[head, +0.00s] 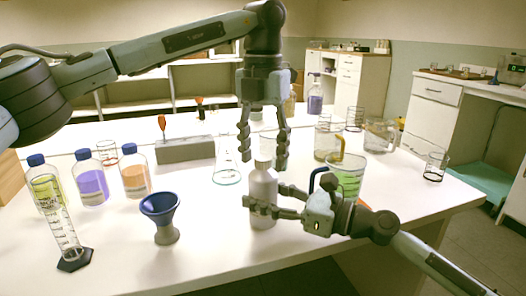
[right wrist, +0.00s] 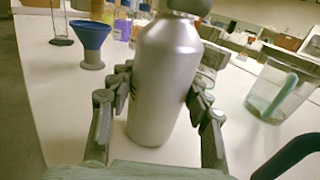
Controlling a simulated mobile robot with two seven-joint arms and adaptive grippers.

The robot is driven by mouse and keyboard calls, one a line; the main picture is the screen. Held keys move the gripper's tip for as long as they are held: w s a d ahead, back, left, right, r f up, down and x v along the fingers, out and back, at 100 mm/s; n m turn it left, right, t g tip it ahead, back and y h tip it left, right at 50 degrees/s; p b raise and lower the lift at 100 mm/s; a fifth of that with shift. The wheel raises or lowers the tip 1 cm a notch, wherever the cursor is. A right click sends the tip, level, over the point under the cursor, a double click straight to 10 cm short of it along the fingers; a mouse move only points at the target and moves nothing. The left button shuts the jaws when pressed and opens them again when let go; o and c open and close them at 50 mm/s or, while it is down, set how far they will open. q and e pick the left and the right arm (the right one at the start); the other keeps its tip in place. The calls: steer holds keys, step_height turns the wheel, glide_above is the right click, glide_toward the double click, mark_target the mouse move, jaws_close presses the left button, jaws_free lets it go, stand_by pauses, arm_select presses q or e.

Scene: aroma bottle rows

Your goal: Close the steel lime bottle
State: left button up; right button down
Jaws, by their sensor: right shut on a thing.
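The steel bottle (head: 263,192) stands upright near the middle of the white table. My right gripper (head: 276,203) is shut around its body from the right; the bottle (right wrist: 162,82) also fills the middle of the right wrist view between the fingers. A darker grey piece, which looks like a cap (right wrist: 188,5), sits at its top, cut by the frame edge. I see no clear contact there, and whether the cap is seated is hard to tell.
A blue funnel (head: 160,210) and a graduated cylinder (head: 63,235) stand left, with blue-capped bottles (head: 92,182) behind. A flask (head: 227,168) stands behind left of the steel bottle. A beaker with green liquid (head: 345,180) is close on the right. The front table is clear.

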arm_select(q)
step_height(320, 180, up, 12)
stand_by(0.7)
arm_select(e)
steer(key=c, duration=0.6)
jaws_free()
steer(key=shift+d, duration=0.1)
steer(key=v, duration=1.2)
